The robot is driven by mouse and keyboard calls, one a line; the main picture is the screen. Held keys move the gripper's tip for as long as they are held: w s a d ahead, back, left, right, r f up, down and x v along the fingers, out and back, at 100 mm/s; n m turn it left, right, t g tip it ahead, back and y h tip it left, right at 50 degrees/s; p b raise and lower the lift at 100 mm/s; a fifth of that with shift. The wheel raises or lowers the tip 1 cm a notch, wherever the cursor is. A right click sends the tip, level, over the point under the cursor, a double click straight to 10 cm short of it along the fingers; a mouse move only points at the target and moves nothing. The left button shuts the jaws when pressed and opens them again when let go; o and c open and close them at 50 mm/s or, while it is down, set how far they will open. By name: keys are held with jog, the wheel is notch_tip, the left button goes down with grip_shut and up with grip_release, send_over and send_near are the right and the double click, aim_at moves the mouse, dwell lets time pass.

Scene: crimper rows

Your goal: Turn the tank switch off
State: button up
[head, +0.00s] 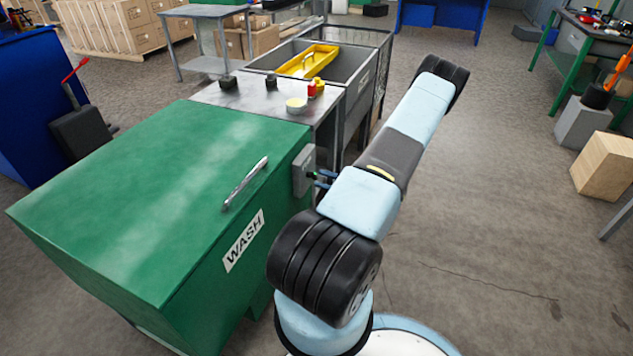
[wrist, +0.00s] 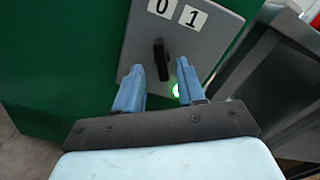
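The tank switch is a grey box (wrist: 205,48) on the side of the green tank (head: 110,185) marked WASH. In the head view the switch box (head: 302,172) shows at the tank's right side. Its black knob (wrist: 161,60) stands nearly upright in the wrist picture, its upper end below the tilted 0 and 1 labels (wrist: 177,12), closer to the 0. A green lamp (wrist: 176,91) below it is lit. My gripper (wrist: 160,66) is open, with one blue finger on each side of the knob's lower part. I cannot tell whether they touch it.
A metal handle (head: 245,183) lies on the tank lid. Behind the tank stands a steel bench (head: 245,98) with small items and a sink (head: 345,82) holding a yellow tray (head: 308,60). The floor to the right is clear up to a wooden crate (head: 605,165).

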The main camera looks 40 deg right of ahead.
jog(key=v, duration=1.1)
jog(key=shift+s, duration=0.2)
jog(key=w+a+r+n+g+y, duration=0.1)
jog(key=w+a+r+n+g, duration=0.35)
jog(key=a+r, duration=0.45)
jog(key=w+a+r+n+g+y, duration=0.1)
jog(key=w+a+r+n+g, duration=0.2)
jog(key=a+r+n+g, duration=0.5)
jog(key=w+a+r+n+g, duration=0.2)
jog(key=w+a+r, duration=0.3)
jog(key=r, duration=0.7)
jog(key=s+a+r+n+g+h, duration=0.1)
jog(key=s+a+r+n+h, duration=0.2)
jog(key=a+r, duration=0.35)
jog(key=s+a+r+n+h, duration=0.2)
jog(key=s+a+r+n, duration=0.1)
jog(key=a+r, duration=0.4)
jog(key=s+a+r+n+t+h, duration=0.3)
jog(key=s+a+r+n+t, duration=0.1)
jog(key=s+a+r, duration=0.3)
jog(key=shift+s+a+n+h, duration=0.45)
jog(key=shift+s+a, duration=0.55)
jog(key=shift+s, duration=1.2)
jog(key=shift+o, duration=0.2)
jog(key=shift+t, duration=0.25)
